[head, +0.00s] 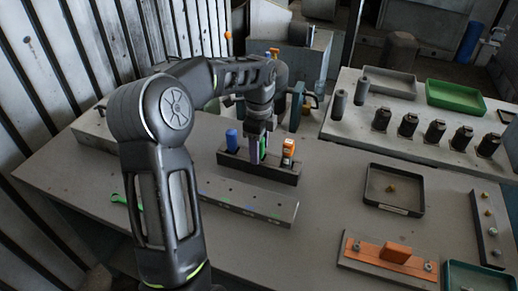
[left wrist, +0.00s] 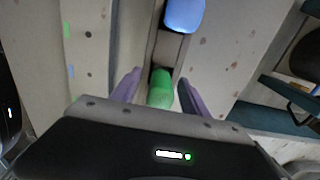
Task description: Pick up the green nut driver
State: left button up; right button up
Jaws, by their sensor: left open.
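The green nut driver (head: 263,147) stands in a dark holder block (head: 270,173) on the table, between a blue-handled tool (head: 232,139) and an orange-and-white one (head: 288,150). My left gripper (head: 258,150) is over the holder at the green handle. In the left wrist view the green handle (left wrist: 161,88) lies between the two purple fingers of my left gripper (left wrist: 158,90), which are open. I cannot tell whether a finger touches it. The blue handle (left wrist: 184,14) is just beyond. My right gripper is not in view.
A long grey rail (head: 240,203) lies in front of the holder. A black tray (head: 393,190) and an orange block on a plate (head: 390,256) are to the right. A second table behind carries several black tools and a green tray (head: 455,97).

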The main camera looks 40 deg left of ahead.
pick_arm(q)
jog(key=shift+c, duration=0.4)
grip_shut()
dwell(0.4)
